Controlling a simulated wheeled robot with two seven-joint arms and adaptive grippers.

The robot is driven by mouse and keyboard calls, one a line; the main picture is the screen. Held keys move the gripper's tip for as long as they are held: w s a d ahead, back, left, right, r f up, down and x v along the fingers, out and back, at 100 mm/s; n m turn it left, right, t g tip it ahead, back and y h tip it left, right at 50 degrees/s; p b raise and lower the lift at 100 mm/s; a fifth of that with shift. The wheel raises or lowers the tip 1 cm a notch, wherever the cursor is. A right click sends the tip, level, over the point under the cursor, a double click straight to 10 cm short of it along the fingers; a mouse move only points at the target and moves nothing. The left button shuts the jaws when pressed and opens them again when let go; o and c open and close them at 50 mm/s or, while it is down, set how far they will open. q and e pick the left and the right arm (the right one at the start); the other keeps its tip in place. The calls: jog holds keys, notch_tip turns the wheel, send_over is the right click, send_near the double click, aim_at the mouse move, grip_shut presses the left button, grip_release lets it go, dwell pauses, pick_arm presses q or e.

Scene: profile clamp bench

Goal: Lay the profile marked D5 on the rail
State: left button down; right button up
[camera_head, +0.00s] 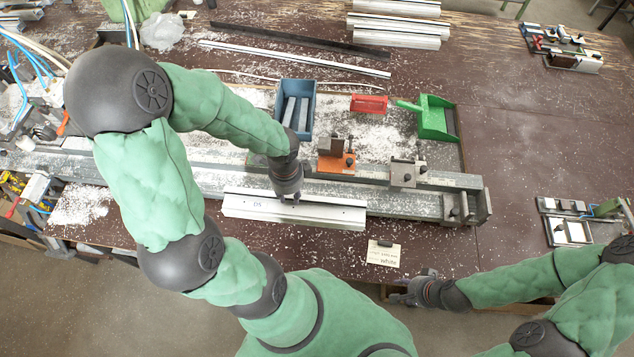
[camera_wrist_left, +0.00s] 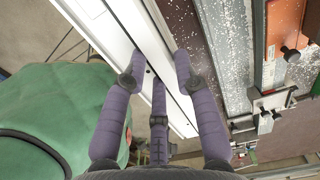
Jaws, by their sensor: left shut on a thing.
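The white profile marked D5 (camera_head: 240,207) is in my left gripper (camera_head: 289,199), which is shut on it near its middle. In the left wrist view the fingers (camera_wrist_left: 156,78) close around the white profile (camera_wrist_left: 103,22). The profile runs roughly along the grey rail (camera_head: 405,203), on its near side in the head view. I cannot tell how high it is above the bench. My forearm hides part of the rail. My right gripper (camera_head: 408,292) is at the bench's front edge, away from the profile; its fingers are too small and dark to read.
An orange clamp block (camera_head: 337,162) and a grey block (camera_head: 404,174) stand behind the rail, with an end stop (camera_head: 462,208) at right. Behind are a blue bin (camera_head: 296,105), a red tray (camera_head: 369,104) and a green dustpan (camera_head: 434,117). A card (camera_head: 383,253) lies in front.

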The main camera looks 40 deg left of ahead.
pick_arm(q)
jog(key=shift+w+a+f, duration=0.65)
jog(key=shift+w+f, duration=1.5)
jog(key=shift+w, duration=0.1)
jog(key=shift+w+a+f, duration=0.6)
jog(key=shift+w+f, duration=1.55)
jog(key=shift+w, duration=0.05)
jog(key=shift+w+a+f, duration=0.65)
jog(key=shift+w+f, duration=1.5)
jog(key=shift+w, duration=0.1)
jog(key=shift+f, duration=0.1)
jog(key=c, duration=1)
grip_release()
jog(key=shift+s, duration=0.1)
jog(key=shift+o, duration=0.2)
jog(key=shift+d, duration=0.1)
